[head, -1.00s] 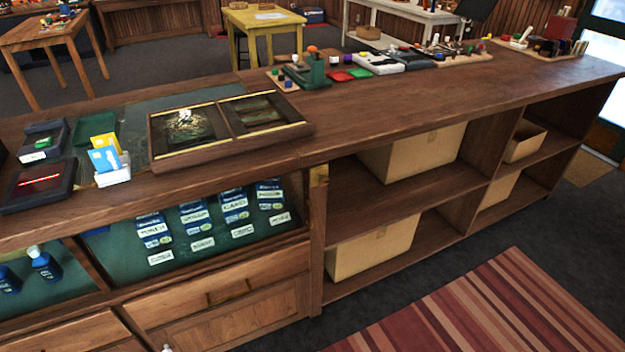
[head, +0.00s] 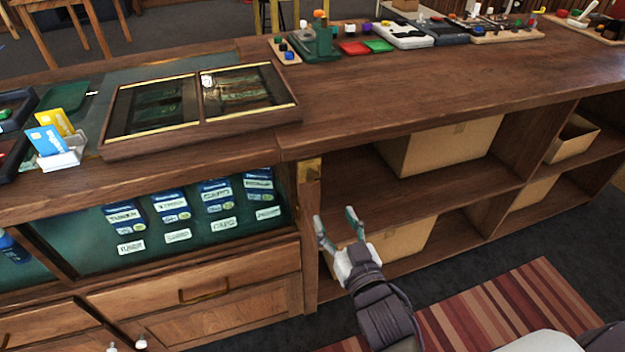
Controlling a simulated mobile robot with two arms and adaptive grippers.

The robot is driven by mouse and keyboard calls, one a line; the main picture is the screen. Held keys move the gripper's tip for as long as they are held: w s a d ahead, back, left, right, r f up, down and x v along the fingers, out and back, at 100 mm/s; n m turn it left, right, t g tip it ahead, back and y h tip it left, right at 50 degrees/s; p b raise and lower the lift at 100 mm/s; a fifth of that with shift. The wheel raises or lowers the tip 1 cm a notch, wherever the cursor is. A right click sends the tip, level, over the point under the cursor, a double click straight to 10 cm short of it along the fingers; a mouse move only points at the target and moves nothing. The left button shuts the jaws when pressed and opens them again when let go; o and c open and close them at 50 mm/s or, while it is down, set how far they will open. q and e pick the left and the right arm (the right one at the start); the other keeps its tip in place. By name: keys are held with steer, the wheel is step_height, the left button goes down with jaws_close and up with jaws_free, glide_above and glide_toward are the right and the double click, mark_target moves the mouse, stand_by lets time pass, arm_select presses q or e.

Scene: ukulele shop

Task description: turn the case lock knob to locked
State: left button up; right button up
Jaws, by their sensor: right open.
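A brass-coloured lock plate (head: 309,170) sits at the top of the wooden post at the right end of the glass-fronted case (head: 85,240). It is small, and I cannot make out the knob's setting. My right gripper (head: 337,224) is in front of the counter, below and slightly right of the lock plate, apart from it. Its two fingers are spread and empty, pointing up and away toward the shelves. My left gripper is not in view.
The wooden counter top (head: 400,90) runs above, with a framed two-pane display tray (head: 150,148) near its edge. Open shelves with cardboard boxes (head: 440,148) lie to the right. A drawer handle (head: 203,293) protrudes below the case. A striped rug (head: 500,310) covers the floor.

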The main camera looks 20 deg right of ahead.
mark_target(314, 179)
steer(key=w, duration=1.1)
steer(key=shift+w+a, duration=0.15)
steer(key=shift+w, duration=0.25)
steer(key=shift+c, duration=0.2)
jaws_close()
